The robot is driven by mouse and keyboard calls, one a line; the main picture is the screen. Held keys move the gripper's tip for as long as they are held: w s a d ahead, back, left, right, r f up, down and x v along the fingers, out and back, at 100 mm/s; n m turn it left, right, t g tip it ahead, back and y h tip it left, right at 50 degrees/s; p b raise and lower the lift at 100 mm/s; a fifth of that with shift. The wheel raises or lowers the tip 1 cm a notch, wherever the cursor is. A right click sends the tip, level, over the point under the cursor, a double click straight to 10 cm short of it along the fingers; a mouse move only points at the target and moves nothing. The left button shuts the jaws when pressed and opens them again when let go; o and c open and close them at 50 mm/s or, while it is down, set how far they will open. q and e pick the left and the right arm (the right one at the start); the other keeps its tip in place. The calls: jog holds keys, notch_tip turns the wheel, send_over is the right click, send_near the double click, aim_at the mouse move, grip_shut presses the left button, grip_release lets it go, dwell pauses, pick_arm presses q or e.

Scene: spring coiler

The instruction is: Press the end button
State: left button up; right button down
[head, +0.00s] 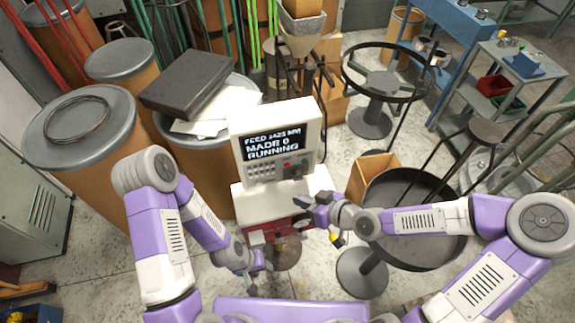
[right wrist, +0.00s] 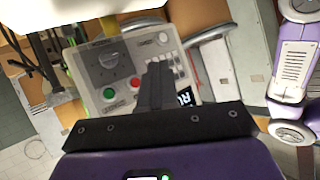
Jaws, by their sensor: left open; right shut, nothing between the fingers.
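The spring coiler (head: 250,203) stands ahead of me. Its screen (head: 272,143) reads about "FEED 1425 MM, MADE 0, RUNNING". I cannot read which one is the end button. My right gripper (head: 303,203) is shut and empty in front of the coiler, below the screen; its dark fingers (right wrist: 157,75) cover part of the panel. I cannot tell whether they touch it. My left gripper (head: 250,277) is open and empty, low before the coiler.
A round black tray (head: 425,250) on a stand is right of the coiler, with a cardboard box (head: 370,175) beside it. Lidded drums (head: 75,125) stand at left. A wire-stand ring (head: 388,93) is behind right. Grey floor lies between.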

aim_at(287, 165)
jog(key=w+a+b, duration=0.1)
jog(key=w+a, duration=0.1)
jog(key=w, duration=0.5)
jog(key=shift+w+a+b, duration=0.25)
jog(key=shift+w+b, duration=0.1)
jog(key=shift+b, duration=0.05)
jog(key=shift+w, duration=0.15)
dwell(1.6)
jog(key=shift+w+a, duration=0.1)
jog(key=shift+w, duration=0.15)
jog(key=shift+w+a+b, duration=0.1)
jog(key=shift+w+b, duration=0.25)
dwell(0.6)
dwell(0.4)
jog(key=shift+s+d, duration=0.2)
jog(key=shift+s, duration=0.55)
